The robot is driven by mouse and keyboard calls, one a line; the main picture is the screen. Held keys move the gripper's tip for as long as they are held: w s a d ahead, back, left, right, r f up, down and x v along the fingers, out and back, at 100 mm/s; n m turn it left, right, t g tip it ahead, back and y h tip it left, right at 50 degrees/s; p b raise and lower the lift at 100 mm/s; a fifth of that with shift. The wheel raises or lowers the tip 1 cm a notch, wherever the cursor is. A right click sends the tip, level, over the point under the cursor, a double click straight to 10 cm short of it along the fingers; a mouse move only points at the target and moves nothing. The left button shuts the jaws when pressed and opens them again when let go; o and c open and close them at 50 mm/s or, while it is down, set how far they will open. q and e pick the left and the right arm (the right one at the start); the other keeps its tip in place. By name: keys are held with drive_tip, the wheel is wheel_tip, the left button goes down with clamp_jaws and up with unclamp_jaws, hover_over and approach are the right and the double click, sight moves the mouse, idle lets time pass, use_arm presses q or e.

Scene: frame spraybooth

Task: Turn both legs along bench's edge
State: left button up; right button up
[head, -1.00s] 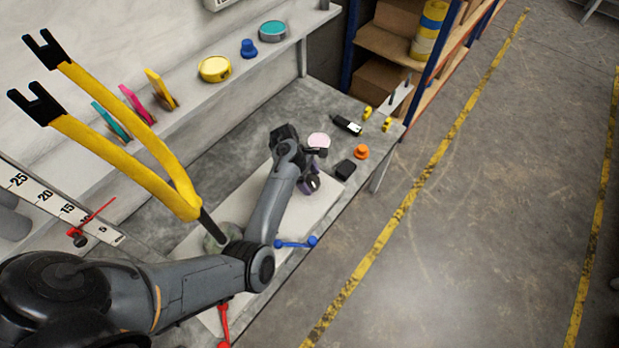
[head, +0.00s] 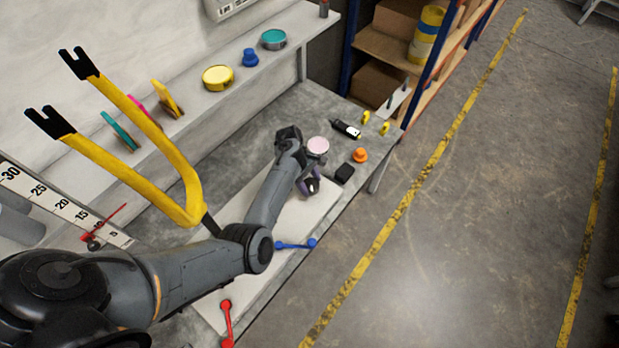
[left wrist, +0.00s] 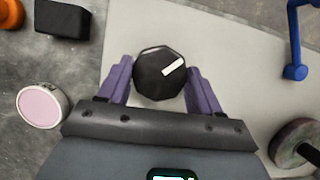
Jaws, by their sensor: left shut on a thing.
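The yellow fork (head: 185,185) has two long legs with black slotted ends; in the head view they reach up and left over the back of the bench (head: 272,125). Its lower stem passes behind my left arm. A black faceted knob (left wrist: 158,74) with a white mark is on a pale plate (left wrist: 235,60) in the left wrist view. My left gripper (head: 308,184) points down there, its purple fingers (left wrist: 160,85) on both sides of the knob and shut on it. A grey round base with a dark rod (left wrist: 297,145) shows partly at the right. My right gripper is not in view.
A blue handle (head: 296,244) and a red handle (head: 226,315) lie near the plate's front edge. A pink-topped tin (head: 318,147), a black block (head: 344,173) and an orange knob (head: 360,156) stand beyond my gripper. A ruler (head: 60,205) lies at left. The floor at right is clear.

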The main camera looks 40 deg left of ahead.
use_arm(q)
drive_tip(key=shift+w+r+m+g+p, duration=0.1)
drive_tip(key=shift+r+m+g+p, duration=0.25)
drive_tip(key=shift+m, duration=0.55)
drive_tip(key=shift+f+m+g+p, duration=0.2)
drive_tip(key=shift+m+g+p, duration=0.25)
drive_tip(key=shift+m, duration=0.55)
drive_tip(key=shift+w+f+m+g+y, duration=0.1)
drive_tip(key=shift+m+g+y, duration=0.25)
drive_tip(key=shift+m, duration=0.85)
drive_tip(key=shift+m+g+y, duration=0.25)
drive_tip(key=shift+m+g, duration=0.2)
drive_tip(key=shift+m, duration=1.05)
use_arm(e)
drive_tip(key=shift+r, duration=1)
use_arm(q)
drive_tip(key=o, duration=1)
drive_tip(key=shift+o, duration=0.2)
